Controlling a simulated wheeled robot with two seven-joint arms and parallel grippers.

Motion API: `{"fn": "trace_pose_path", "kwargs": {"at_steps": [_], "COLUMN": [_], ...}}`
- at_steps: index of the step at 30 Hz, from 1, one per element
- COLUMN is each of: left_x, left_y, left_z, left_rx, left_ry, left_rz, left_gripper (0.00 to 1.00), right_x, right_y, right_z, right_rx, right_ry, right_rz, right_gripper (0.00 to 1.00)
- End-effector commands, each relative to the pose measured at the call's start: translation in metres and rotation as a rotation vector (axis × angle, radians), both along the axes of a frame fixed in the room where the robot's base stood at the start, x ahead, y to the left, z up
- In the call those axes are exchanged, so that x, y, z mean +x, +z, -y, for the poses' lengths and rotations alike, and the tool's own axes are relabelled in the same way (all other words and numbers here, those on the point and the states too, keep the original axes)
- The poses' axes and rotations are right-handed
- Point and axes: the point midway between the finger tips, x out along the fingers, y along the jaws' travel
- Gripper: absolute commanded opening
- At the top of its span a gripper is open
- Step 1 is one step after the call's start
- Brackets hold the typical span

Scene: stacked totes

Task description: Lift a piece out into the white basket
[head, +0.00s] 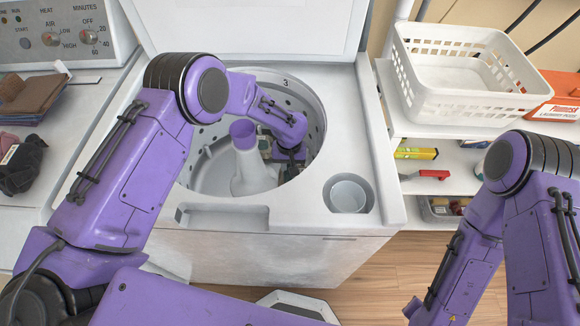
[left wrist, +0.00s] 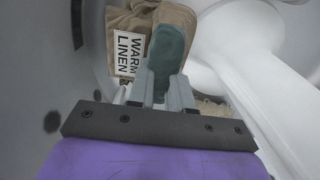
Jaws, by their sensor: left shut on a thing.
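The white basket (head: 455,113) stands empty on a white shelf at the upper right of the head view. My left arm reaches into the open round drum of a white top-loading washer (head: 205,175). My left gripper (head: 289,155) is low at the drum's right side, beside the white agitator (head: 252,172). In the left wrist view it is shut on a dark teal cloth piece (left wrist: 166,50). Behind that lies a tan cloth piece (left wrist: 178,17) with a white "WARM LINEN" label. The drum bottom is mostly hidden. My right gripper is out of view; only its arm shows.
The drum rim surrounds my left forearm. A round cup-like well (head: 348,194) is in the washer top. Folded brown cloths (head: 30,95) lie at the left. Below the basket, shelves hold a yellow box (head: 416,153) and a red-handled item (head: 432,174). An orange box (head: 560,95) sits beside the basket.

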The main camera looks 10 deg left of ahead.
Motion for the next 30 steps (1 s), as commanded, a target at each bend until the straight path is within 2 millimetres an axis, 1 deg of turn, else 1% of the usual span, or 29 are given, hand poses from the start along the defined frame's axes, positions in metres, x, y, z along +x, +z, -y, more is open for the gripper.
{"fn": "trace_pose_path", "kwargs": {"at_steps": [1,30], "left_x": [0.0,-0.002], "left_y": [0.008,0.077], "left_z": [-0.001,-0.012], "left_rx": [0.0,0.0], "left_ry": [0.0,0.001], "left_rz": [0.001,0.003], "left_gripper": [0.0,0.0], "right_x": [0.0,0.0], "right_y": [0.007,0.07], "right_z": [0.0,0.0], "right_rx": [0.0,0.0], "right_ry": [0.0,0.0], "right_rz": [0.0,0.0], "right_gripper": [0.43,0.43]}}
